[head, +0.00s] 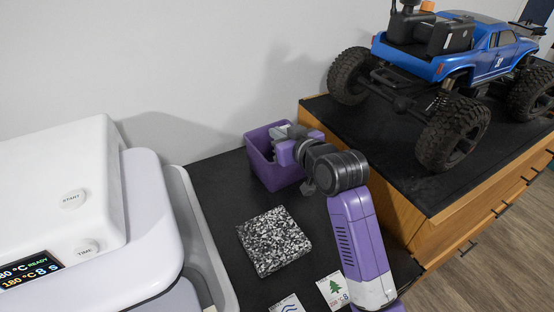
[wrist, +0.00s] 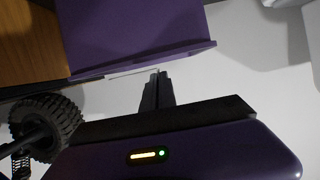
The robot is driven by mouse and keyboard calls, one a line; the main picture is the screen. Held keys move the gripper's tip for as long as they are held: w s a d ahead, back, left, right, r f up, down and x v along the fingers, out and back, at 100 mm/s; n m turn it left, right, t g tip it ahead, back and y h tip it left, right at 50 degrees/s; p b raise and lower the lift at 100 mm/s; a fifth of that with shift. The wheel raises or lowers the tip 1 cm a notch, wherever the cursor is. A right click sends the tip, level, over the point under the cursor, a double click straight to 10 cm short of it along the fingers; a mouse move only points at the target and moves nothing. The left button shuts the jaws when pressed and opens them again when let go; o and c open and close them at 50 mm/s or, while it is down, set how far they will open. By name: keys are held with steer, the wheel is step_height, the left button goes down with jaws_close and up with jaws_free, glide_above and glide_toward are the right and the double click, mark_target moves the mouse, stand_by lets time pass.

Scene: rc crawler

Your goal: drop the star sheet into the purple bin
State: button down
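The purple bin (head: 282,178) stands on the black surface against the wall, left of the wooden cabinet. My gripper (head: 277,137) is at the bin's opening in the head view, its tips partly hidden by my wrist. In the wrist view the bin (wrist: 140,35) fills the top, and the fingers (wrist: 157,74) reach to its rim, close together. A thin pale strip, apparently the star sheet (wrist: 128,73) seen edge-on, runs left from between the fingertips along the rim. Its printed face is not visible.
A tree sheet (head: 331,288) and a wave sheet (head: 288,304) lie near the front. A speckled square slab (head: 273,241) lies mid-surface. A white heating machine (head: 60,190) stands left. A blue RC crawler (head: 455,55) sits on the higher cabinet top (head: 400,190) at right.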

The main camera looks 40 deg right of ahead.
steer(key=c, duration=1.6)
jaws_free()
steer(key=b+v, duration=0.1)
steer(key=v, duration=0.6)
steer(key=shift+s, duration=0.4)
steer(key=shift+a+r, duration=0.1)
steer(key=shift+r, duration=0.1)
